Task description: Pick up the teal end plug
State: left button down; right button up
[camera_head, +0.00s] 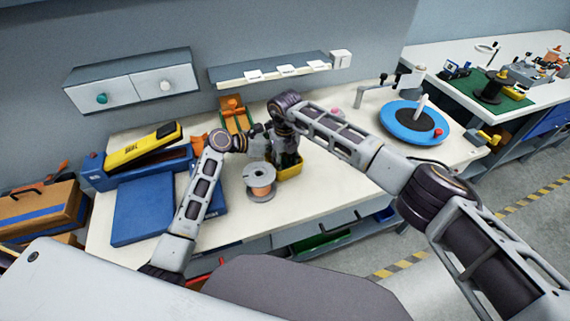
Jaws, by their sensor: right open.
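I cannot make out a loose teal end plug for certain. A small teal round knob (101,98) shows on the left front of the grey wall unit. My right gripper (285,158) points down at the small yellow bin (291,174), with its jaws open. The fingertips and the bin's contents are mostly hidden. My left arm reaches up from the lower left, and its small dark gripper (258,130) is close to the right gripper's left side. Its jaws are too small to read.
A spool with copper-coloured winding (260,182) stands just left of the yellow bin. Blue and yellow equipment (145,148) fills the left of the bench. An orange piece (233,112) is behind. A blue round turntable (413,122) stands right. Bare white bench (345,190) lies right of the bin.

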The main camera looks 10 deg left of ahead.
jog(key=c, duration=0.4)
jog(key=shift+r, duration=0.1)
jog(key=shift+r, duration=4.9)
jog(key=shift+r, duration=0.2)
notch_tip(320, 180, up, 8)
send_over(285, 159)
